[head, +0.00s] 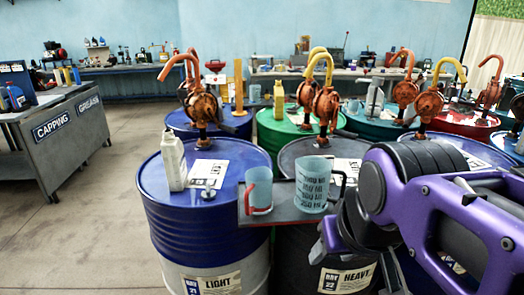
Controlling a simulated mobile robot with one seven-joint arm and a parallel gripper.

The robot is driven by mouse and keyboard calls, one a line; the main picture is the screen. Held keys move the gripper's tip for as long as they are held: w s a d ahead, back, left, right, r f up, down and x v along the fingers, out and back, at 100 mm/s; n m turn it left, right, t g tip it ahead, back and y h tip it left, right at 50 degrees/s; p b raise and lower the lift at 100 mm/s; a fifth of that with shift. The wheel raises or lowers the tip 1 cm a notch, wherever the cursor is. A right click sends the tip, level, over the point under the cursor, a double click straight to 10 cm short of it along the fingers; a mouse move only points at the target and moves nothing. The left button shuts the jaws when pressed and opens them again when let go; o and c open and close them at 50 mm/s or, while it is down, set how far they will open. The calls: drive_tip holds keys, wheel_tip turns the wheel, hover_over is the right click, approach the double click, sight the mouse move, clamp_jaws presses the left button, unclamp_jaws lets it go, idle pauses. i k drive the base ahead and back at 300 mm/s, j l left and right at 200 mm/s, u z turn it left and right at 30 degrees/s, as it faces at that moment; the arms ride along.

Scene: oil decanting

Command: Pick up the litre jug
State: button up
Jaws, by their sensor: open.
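Two translucent blue jugs stand upright on a small dark shelf in front of the drums. The larger jug (311,186), with printed dark markings and a dark handle on its right, looks like the litre jug. The smaller jug (259,189), with a red handle on its left, stands just left of it. My gripper (334,240) is at the lower right, low and to the right of the larger jug. It is open and apart from both jugs. My purple and black arm hides part of its fingers.
The jug shelf (284,212) sits against the blue LIGHT drum (196,235) and the dark HEAVY drum (300,262). A pale bottle (173,163) stands on the LIGHT drum. Several drums with orange and yellow hand pumps (327,103) crowd behind. Open floor (80,235) lies left.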

sight(313, 174)
drive_tip(key=k+l+u, duration=0.15)
drive_tip(key=l, duration=0.25)
drive_tip(key=k+l+u, duration=0.1)
drive_tip(key=l, duration=0.25)
drive_tip(key=k+l+u, duration=0.25)
drive_tip(key=k+l, duration=0.2)
drive_tip(key=l, duration=0.2)
drive_tip(key=z, duration=0.6)
